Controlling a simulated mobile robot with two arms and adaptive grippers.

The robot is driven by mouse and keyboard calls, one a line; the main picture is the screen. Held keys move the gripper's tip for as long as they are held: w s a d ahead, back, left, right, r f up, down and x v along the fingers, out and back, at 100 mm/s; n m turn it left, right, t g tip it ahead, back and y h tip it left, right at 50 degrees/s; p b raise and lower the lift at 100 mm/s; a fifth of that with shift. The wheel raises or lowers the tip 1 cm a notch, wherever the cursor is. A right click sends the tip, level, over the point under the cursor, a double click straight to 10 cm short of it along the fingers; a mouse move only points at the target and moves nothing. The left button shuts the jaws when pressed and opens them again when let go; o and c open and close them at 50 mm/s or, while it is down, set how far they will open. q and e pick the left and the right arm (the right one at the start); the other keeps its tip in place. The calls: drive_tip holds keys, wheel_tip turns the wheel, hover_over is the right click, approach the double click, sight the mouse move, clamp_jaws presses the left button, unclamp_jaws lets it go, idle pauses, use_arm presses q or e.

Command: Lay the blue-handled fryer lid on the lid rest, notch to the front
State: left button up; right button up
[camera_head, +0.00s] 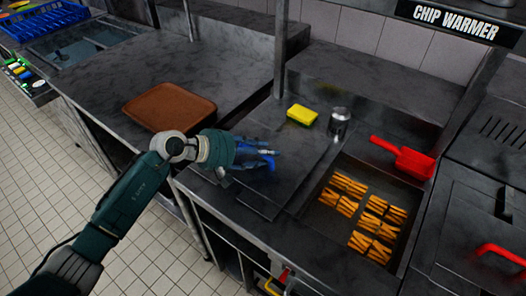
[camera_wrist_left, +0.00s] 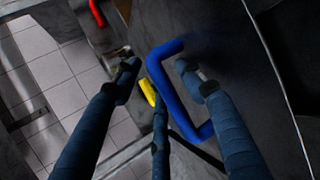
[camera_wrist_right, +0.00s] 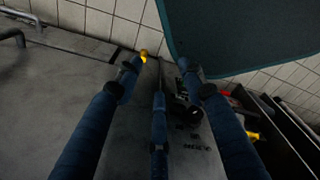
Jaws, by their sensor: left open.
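The fryer lid (camera_head: 285,180) is a dark flat plate on the counter in the middle of the head view. Its blue handle (camera_head: 268,164) is partly covered by my left gripper (camera_head: 262,153). In the left wrist view the blue handle (camera_wrist_left: 168,90) is a bent bar between the two open fingers (camera_wrist_left: 157,72), with a gap visible on either side. I cannot make out the notch or clearly tell the lid rest from the dark steel. My right gripper (camera_wrist_right: 160,75) is open and empty in its own wrist view, and out of the head view.
A yellow sponge (camera_head: 302,115) and a metal can (camera_head: 339,123) stand behind the lid. Right are fries (camera_head: 376,207) in a sunken tray and a red scoop (camera_head: 405,158). A brown tray (camera_head: 169,106) lies left; a red handle (camera_head: 500,254) is far right.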

use_arm(q)
drive_tip(key=v, duration=1.2)
drive_tip(key=shift+r, duration=0.15)
